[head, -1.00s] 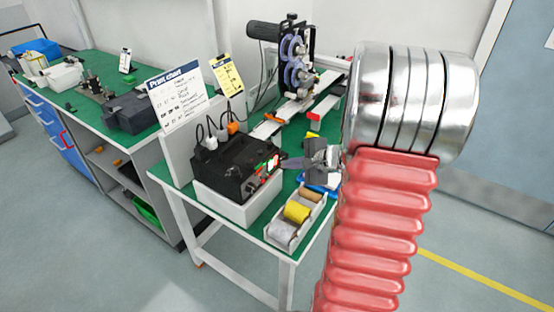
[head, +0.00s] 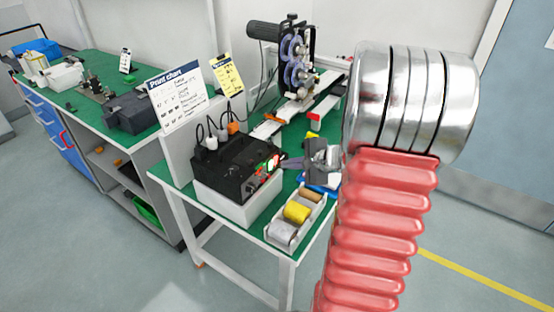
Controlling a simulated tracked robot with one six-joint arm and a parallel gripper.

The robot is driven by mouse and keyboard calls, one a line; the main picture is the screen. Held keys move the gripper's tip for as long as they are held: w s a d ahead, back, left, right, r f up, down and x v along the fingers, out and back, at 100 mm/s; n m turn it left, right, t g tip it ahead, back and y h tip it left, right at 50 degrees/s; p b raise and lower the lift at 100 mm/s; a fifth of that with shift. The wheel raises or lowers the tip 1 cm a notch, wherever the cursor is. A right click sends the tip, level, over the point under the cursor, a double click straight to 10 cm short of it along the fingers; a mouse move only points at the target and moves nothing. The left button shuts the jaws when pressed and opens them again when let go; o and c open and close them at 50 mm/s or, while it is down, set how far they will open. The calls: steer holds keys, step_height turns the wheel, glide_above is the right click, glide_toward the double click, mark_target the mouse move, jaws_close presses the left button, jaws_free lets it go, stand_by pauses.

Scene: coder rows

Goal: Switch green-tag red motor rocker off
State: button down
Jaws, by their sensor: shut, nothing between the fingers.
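A black control box (head: 236,168) sits on a white base on the green-topped table. Its right-hand face carries small lit red and green parts (head: 272,163); the separate rockers and their tags are too small to tell apart. My gripper (head: 284,163) is shut and empty, pointing left with its tips at or very close to that face. I cannot tell whether the tips touch it. The tips partly cover the face, so the red motor rocker's position cannot be made out.
A tray of tape rolls (head: 295,215) stands in front of the box. A blue item (head: 320,184) lies below my gripper. A machine with reels (head: 296,62) stands behind. A print chart (head: 177,97) rises at the left. My red arm fills the right side.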

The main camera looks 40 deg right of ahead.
steer(key=shift+w+a+r, duration=0.15)
steer(key=shift+w+a, duration=0.1)
steer(key=shift+w, duration=0.4)
stand_by(0.9)
steer(key=shift+s, duration=0.1)
steer(key=shift+s+d, duration=0.25)
steer(key=shift+s, duration=0.35)
steer(key=shift+s, duration=0.1)
stand_by(0.3)
steer(key=s, duration=0.1)
steer(key=s+d, duration=0.1)
steer(key=s, duration=0.1)
steer(key=s+f, duration=0.1)
steer(key=shift+s+d, duration=0.25)
steer(key=shift+d, duration=0.1)
stand_by(0.6)
